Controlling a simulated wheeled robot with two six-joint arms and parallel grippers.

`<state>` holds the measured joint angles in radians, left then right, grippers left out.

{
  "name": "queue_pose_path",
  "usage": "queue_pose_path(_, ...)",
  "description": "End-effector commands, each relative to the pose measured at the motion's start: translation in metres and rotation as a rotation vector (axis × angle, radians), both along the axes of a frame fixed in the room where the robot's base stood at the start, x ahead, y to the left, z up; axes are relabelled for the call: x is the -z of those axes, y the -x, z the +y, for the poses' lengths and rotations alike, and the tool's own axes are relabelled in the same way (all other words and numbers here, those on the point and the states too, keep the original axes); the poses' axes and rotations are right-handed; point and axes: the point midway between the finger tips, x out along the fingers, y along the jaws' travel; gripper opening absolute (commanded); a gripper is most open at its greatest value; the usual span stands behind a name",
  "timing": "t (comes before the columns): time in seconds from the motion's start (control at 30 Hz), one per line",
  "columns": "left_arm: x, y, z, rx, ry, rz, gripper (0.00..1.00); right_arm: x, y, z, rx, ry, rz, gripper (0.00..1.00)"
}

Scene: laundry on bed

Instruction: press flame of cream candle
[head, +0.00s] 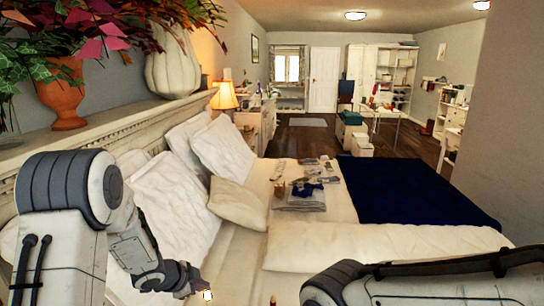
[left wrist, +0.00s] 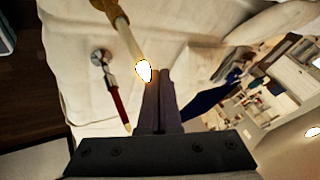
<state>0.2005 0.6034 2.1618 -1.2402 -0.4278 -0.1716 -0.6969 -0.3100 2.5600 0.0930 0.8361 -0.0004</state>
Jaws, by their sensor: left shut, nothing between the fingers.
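The cream candle (left wrist: 125,35) comes in from the top of the left wrist view, with its bright flame (left wrist: 144,71) at the lower end in that picture. The flame also shows in the head view (head: 208,295) at the bottom edge; the candle's body is cut off there. My left gripper (head: 196,283) is shut and empty. In the left wrist view its fingertips (left wrist: 160,74) are right beside the flame; I cannot tell whether they touch it. My right arm shows at the lower right of the head view, but its gripper is out of view.
The bed (head: 395,245) with pillows (head: 222,148) and a dark blue blanket (head: 405,190) lies beyond. A mantel shelf (head: 110,119) runs along the left.

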Motion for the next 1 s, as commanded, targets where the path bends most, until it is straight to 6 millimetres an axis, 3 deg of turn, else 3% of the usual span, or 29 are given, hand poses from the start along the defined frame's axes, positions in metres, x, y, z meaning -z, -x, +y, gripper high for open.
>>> queue_pose_path(0.4,0.005,0.000,0.000,0.001,0.000,-0.001,0.00,0.003,0.000,0.000,0.000,0.000,0.000,0.52)
queue_pose_path(1.0,-0.004,0.000,0.000,0.001,0.000,-0.001,0.00,-0.008,0.000,0.000,0.000,0.000,0.000,0.52)
